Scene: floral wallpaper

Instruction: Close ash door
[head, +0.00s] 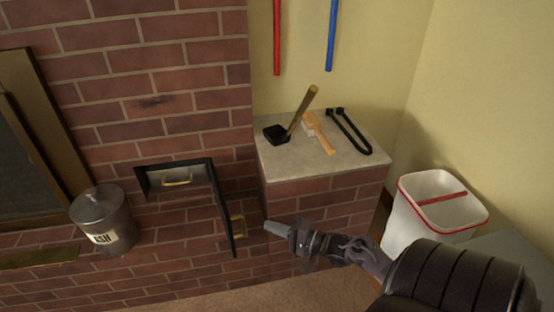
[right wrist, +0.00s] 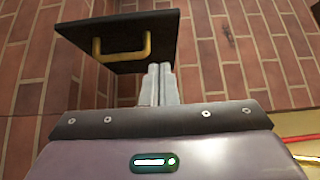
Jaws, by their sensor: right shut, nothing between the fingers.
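The ash door (head: 223,212) is a black panel standing open, swung out from the right side of a black-framed opening in the brick wall. Its brass handle (head: 238,227) is on the face toward my right gripper. Inside the opening is a grey ash pan (head: 160,182) with a brass handle. My right gripper (head: 268,227) is shut and empty, to the right of the door with a small gap in the head view. In the right wrist view, the door (right wrist: 140,22) and its handle (right wrist: 121,54) are just beyond the shut fingertips (right wrist: 159,68). My left gripper is not in view.
A lidded metal ash bucket (head: 103,222) stands left of the opening. A brick ledge (head: 285,168) with a stone top holds a brush and other tools at right. A white bin (head: 400,230) with a red rim stands farther right.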

